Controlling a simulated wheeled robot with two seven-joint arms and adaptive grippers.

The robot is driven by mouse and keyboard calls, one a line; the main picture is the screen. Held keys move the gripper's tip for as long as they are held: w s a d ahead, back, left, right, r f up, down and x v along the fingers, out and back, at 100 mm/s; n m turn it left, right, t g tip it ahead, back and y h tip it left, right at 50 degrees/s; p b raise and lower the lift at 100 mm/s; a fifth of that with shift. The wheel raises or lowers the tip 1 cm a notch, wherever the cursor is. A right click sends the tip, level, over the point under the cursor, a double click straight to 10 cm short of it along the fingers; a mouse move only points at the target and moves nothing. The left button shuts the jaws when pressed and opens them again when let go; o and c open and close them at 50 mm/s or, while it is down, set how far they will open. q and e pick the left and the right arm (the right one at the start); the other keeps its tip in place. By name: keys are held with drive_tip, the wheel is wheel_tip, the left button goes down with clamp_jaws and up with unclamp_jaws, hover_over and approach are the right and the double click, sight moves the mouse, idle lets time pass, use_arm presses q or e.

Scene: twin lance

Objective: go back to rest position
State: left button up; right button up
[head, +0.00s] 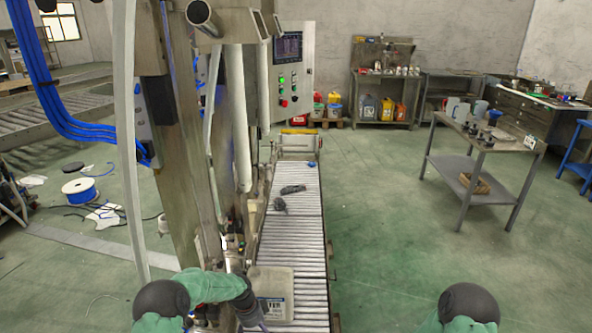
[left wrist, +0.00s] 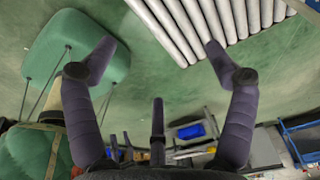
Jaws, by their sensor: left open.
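Green floor and the conveyor's rollers show beyond the fingertips. In the head view my left arm reaches in at the bottom, and its dark end lies beside a pale canister (head: 271,283) with a label. The canister stands on the near end of the roller conveyor (head: 290,236). I cannot tell whether the arm touches it. Of my right arm only a dark rounded joint and a green part show at the bottom right; its gripper is out of view.
A machine column (head: 180,150) stands close on the left, with a control panel (head: 288,70) behind. Dark small items (head: 292,189) lie on the conveyor. A metal table (head: 478,150) holding items stands at the right. The green floor right of the conveyor is clear.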

use_arm(q)
drive_tip(key=s+d+n+h+p, duration=0.1)
drive_tip(key=s+d+n+p, duration=0.2)
drive_tip(key=s+n, duration=1.9)
drive_tip(key=s+p, duration=0.1)
drive_tip(key=s, duration=1)
drive_tip(key=shift+h+p, duration=0.3)
drive_tip(key=shift+h, duration=0.1)
